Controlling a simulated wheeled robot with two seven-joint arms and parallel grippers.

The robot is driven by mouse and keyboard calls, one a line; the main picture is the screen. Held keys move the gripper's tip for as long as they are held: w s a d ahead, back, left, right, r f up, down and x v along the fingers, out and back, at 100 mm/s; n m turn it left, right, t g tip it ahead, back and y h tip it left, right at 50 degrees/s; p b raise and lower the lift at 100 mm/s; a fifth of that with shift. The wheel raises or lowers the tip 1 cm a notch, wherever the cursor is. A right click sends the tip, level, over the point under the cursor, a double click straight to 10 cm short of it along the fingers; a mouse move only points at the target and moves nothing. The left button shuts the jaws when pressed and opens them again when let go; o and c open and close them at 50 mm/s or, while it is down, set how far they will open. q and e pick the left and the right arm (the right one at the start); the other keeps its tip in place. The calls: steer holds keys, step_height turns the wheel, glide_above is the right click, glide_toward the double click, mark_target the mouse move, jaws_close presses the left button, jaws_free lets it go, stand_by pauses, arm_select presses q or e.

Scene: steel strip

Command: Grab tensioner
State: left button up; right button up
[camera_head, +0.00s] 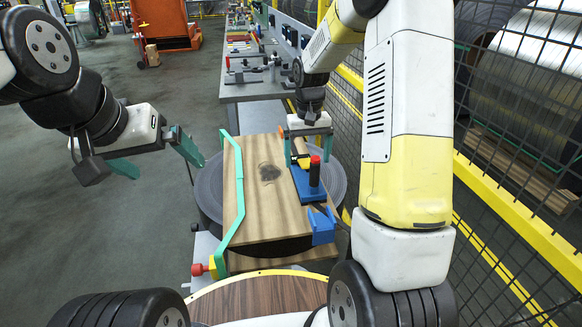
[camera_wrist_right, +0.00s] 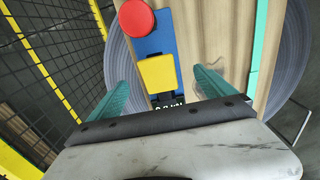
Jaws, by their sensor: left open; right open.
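The tensioner (camera_head: 309,187) has a blue base, a yellow block and a black post with a red top. It lies along the right side of a wooden board in the head view. In the right wrist view the tensioner (camera_wrist_right: 152,38) shows its red knob and yellow block between and ahead of the fingers. My right gripper (camera_head: 309,150) is open over the tensioner's far end, its teal fingers on either side; whether they touch it is unclear. My left gripper (camera_head: 170,170) is open and empty, left of the board.
The wooden board (camera_head: 265,215) rests on a round grey coil (camera_head: 209,190). A teal strip (camera_head: 239,190) runs along the board's left side. A blue bracket (camera_head: 322,226) is at its near right. A tool-covered bench (camera_head: 250,90) stands behind; a mesh fence (camera_head: 500,190) is at right.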

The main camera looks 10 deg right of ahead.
mark_target(307, 175)
step_height(307, 175, down, 7)
steer(key=shift+r, duration=0.1)
stand_by(0.3)
jaws_close()
steer(key=shift+r, duration=0.1)
